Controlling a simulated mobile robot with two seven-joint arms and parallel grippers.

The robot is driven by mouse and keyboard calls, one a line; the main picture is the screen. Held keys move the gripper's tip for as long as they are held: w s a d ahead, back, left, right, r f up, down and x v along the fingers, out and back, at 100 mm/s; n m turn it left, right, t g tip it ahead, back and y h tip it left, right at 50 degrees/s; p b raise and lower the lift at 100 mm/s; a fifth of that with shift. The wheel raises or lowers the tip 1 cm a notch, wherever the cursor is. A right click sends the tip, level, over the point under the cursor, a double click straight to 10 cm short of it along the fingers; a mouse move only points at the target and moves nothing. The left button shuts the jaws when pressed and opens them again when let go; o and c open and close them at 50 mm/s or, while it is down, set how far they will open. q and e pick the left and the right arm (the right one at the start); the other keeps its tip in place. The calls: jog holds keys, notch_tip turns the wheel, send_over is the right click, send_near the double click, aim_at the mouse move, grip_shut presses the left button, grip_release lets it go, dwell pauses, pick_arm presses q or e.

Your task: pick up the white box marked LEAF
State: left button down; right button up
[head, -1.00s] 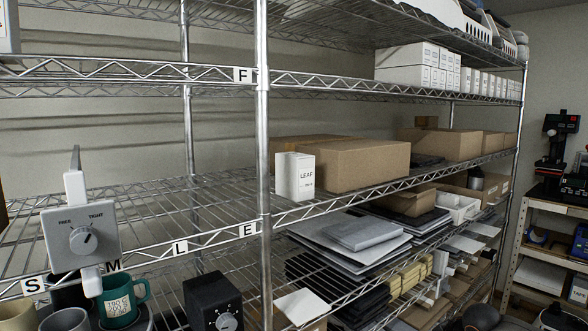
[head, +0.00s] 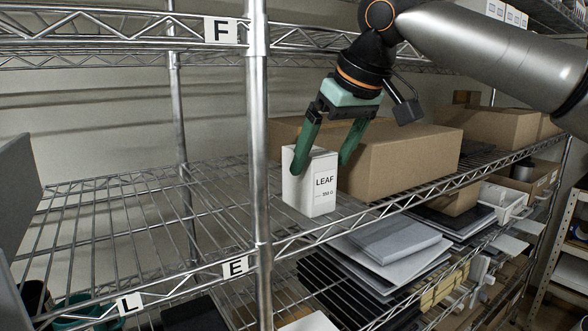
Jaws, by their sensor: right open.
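The white box marked LEAF (head: 322,185) stands upright on the middle wire shelf, just right of the front post. My right gripper (head: 322,168) comes in from the upper right and points down at the box. Its green fingers are spread, one over the left part of the box and the other by its upper right side, close to the cardboard box. Whether the fingers touch the white box I cannot tell. My left gripper does not show.
A large brown cardboard box (head: 400,160) stands right beside the white box. The metal post (head: 257,150) rises close on its left. The wire shelf (head: 120,220) left of the post is bare. Grey trays (head: 385,240) lie on the shelf below.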

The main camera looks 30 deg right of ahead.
aim_at(308, 183)
jog(key=shift+w+a+r, duration=0.1)
jog(key=shift+w+a, duration=0.1)
jog(key=shift+w, duration=0.15)
jog(key=shift+s+f, duration=0.15)
jog(key=shift+f, duration=0.25)
jog(key=x, duration=0.6)
jog(key=shift+w+d, duration=0.1)
jog(key=shift+w, duration=0.15)
grip_shut()
